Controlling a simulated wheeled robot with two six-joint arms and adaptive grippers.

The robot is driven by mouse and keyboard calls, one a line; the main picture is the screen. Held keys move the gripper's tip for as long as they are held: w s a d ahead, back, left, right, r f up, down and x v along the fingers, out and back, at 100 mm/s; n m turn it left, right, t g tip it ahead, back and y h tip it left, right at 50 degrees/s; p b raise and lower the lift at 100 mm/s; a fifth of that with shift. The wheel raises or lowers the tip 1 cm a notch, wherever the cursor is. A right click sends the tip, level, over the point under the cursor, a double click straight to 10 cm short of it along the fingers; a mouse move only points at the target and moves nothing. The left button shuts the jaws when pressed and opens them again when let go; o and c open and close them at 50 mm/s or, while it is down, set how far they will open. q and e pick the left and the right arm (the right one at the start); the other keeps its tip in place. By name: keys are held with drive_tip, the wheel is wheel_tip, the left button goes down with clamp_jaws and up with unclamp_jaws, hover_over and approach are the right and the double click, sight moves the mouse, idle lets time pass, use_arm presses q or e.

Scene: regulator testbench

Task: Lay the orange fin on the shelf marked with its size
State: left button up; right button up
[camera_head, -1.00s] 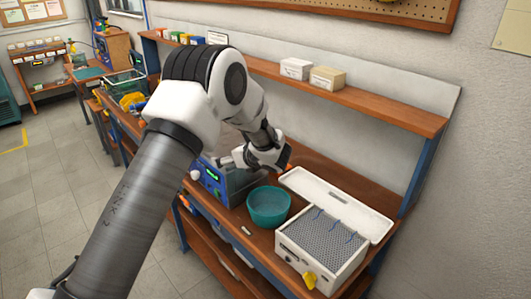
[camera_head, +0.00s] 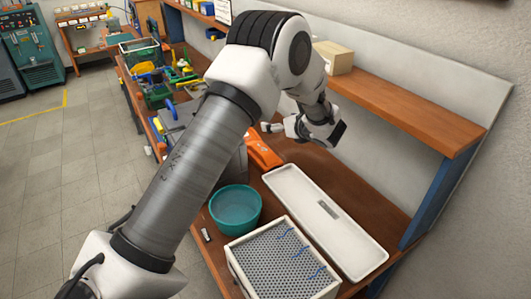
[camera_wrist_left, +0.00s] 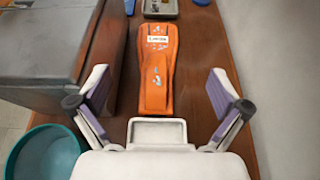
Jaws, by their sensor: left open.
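The orange fin (camera_head: 262,150) lies on the wooden bench, partly hidden by my left arm in the head view. In the left wrist view the fin (camera_wrist_left: 156,70) lies lengthwise ahead, with a white label whose text I cannot read surely. My left gripper (camera_head: 318,130) is above the bench beside the fin. In the wrist view its two fingers (camera_wrist_left: 160,105) are spread wide, with nothing held between them. A wooden shelf (camera_head: 420,108) runs along the wall above the bench. No size mark can be made out on it. My right gripper is not in view.
A teal bowl (camera_head: 235,212), a white box with a perforated top (camera_head: 280,262) and a long white lid (camera_head: 325,222) occupy the near bench. A cardboard box (camera_head: 334,58) stands on the shelf. A grey machine (camera_wrist_left: 45,45) stands left of the fin. The shelf's right part is bare.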

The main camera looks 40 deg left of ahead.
use_arm(q)
wheel_tip(320, 180, down, 4)
drive_tip(key=s+b, duration=0.1)
drive_tip(key=b, duration=1.4)
approach(270, 159)
drive_tip(key=x, duration=0.5)
drive_tip(key=shift+f, duration=0.25)
drive_tip(key=shift+s+a+f+b, duration=0.1)
drive_tip(key=shift+f+b, duration=0.15)
drive_tip(key=shift+b, duration=0.15)
drive_tip(key=shift+a, duration=0.35)
drive_tip(key=x, duration=0.2)
drive_tip(key=p+x, duration=0.1)
drive_tip(key=x, duration=0.3)
drive_tip(key=shift+w+a+r+p, duration=0.2)
drive_tip(key=shift+w+a+p, duration=0.05)
drive_tip(key=shift+p, duration=0.1)
drive_tip(key=shift+w+a+f, duration=0.1)
drive_tip(key=shift+a+f, duration=0.05)
